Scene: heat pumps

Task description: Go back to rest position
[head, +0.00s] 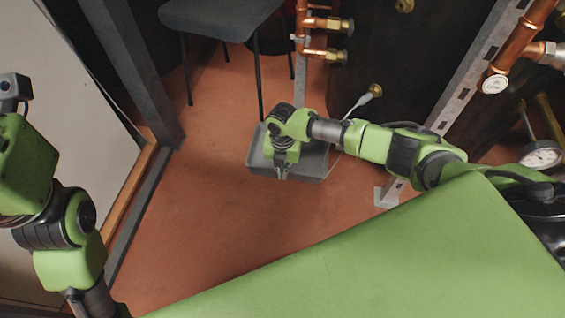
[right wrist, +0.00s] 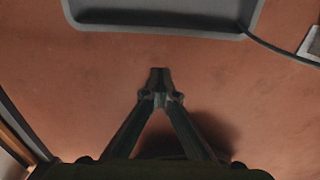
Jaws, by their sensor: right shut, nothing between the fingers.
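My right arm reaches in from the right in the head view. Its gripper (head: 281,173) points down in front of a grey tray on the floor and covers part of it. In the right wrist view the right gripper's fingertips (right wrist: 160,72) meet and hold nothing, with bare floor beyond them. My left arm is at the left edge of the head view; its gripper cannot be made out there.
The grey tray (head: 318,160) lies on the reddish floor (head: 210,210), with a cable by it. A dark chair (head: 215,18) stands behind. Copper pipes (head: 318,22) and a metal upright (head: 470,65) are at the right. A pale panel (head: 75,150) stands at the left. The middle floor is clear.

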